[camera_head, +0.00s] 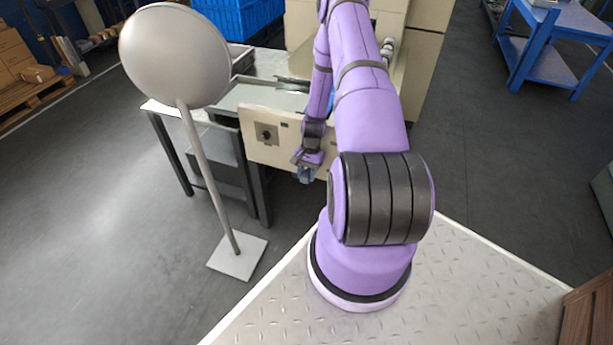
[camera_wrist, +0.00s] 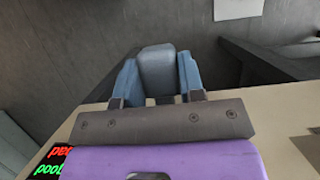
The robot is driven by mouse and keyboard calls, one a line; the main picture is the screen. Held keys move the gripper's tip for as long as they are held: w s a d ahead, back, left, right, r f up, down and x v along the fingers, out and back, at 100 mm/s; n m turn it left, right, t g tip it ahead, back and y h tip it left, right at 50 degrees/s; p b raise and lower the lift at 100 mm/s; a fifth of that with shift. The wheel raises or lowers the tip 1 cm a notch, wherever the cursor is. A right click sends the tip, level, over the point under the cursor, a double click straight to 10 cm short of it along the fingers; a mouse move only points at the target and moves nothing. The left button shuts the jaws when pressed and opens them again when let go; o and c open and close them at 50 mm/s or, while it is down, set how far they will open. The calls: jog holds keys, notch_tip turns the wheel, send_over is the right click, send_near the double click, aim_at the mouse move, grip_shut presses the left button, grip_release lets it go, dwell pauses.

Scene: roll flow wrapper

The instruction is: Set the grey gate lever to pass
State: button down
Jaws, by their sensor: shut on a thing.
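The grey lever (camera_wrist: 157,72) shows in the wrist view as a blunt grey block between the two blue fingers of my gripper (camera_wrist: 158,82). The fingers are shut on it from both sides. In the head view my gripper (camera_head: 307,173) is low at the front of the machine's beige panel (camera_head: 284,154), near its right part; the lever cannot be made out there. A black label (camera_wrist: 52,163) with red and green lettering is partly cut off at the lower left of the wrist view. The lever's setting cannot be told.
A grey round disc (camera_head: 174,55) on a pole stands left of the machine, on a square base (camera_head: 238,257). The panel carries a dark square switch (camera_head: 267,135). A blue crate (camera_head: 241,14) is behind; a blue table (camera_head: 562,42) stands far right. The left floor is open.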

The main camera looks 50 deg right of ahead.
jog(key=c, duration=0.7)
grip_release()
jog(key=v, duration=1)
jog(key=shift+d+r, duration=0.1)
jog(key=shift+r, duration=0.3)
